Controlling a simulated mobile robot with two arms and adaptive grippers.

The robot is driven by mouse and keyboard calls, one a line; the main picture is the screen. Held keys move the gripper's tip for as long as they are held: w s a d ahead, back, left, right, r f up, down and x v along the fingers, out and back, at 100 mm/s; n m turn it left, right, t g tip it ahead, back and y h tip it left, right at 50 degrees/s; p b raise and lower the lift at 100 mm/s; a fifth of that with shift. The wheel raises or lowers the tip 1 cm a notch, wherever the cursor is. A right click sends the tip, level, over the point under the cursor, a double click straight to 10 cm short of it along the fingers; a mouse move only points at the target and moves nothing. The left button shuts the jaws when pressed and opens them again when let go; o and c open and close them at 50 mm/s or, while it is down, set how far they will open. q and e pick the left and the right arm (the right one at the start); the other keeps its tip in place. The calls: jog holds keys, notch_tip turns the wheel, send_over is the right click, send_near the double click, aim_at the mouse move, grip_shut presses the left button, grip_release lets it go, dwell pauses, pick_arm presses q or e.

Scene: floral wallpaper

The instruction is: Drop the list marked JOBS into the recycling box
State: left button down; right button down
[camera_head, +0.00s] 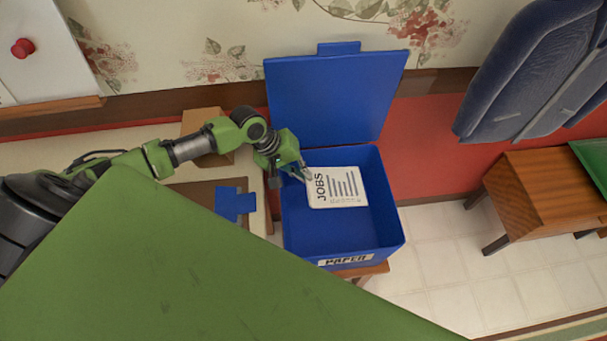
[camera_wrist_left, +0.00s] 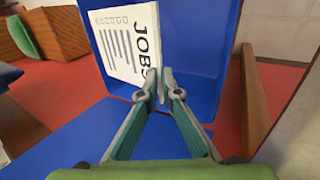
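The JOBS list (camera_head: 337,188) is a white sheet with black lettering and lines. In the head view it is over the open inside of the blue recycling box (camera_head: 389,232), which has a PAPER label on its front. My left gripper (camera_head: 303,175) is at the sheet's upper left edge. In the left wrist view, the fingertips (camera_wrist_left: 158,84) are close together on the corner of the list (camera_wrist_left: 122,42) beside the letters. The sheet stands out from them in front of blue plastic. Its height above the box bottom is hard to tell. My right gripper is not in view.
The box's blue lid (camera_head: 335,95) stands open at the back. The box rests on a wooden support (camera_head: 377,269). A cardboard box (camera_head: 203,120) is behind my left arm. A wooden table (camera_head: 545,180) and a blue-grey chair (camera_head: 530,75) are at the right.

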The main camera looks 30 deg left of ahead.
pick_arm(q)
jog(key=shift+f, duration=0.2)
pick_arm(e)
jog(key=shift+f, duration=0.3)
pick_arm(q)
jog(key=c, duration=2.2)
grip_release()
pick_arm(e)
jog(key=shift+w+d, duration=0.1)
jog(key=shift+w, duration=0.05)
pick_arm(q)
jog(key=v, duration=1.2)
jog(key=shift+s, duration=0.1)
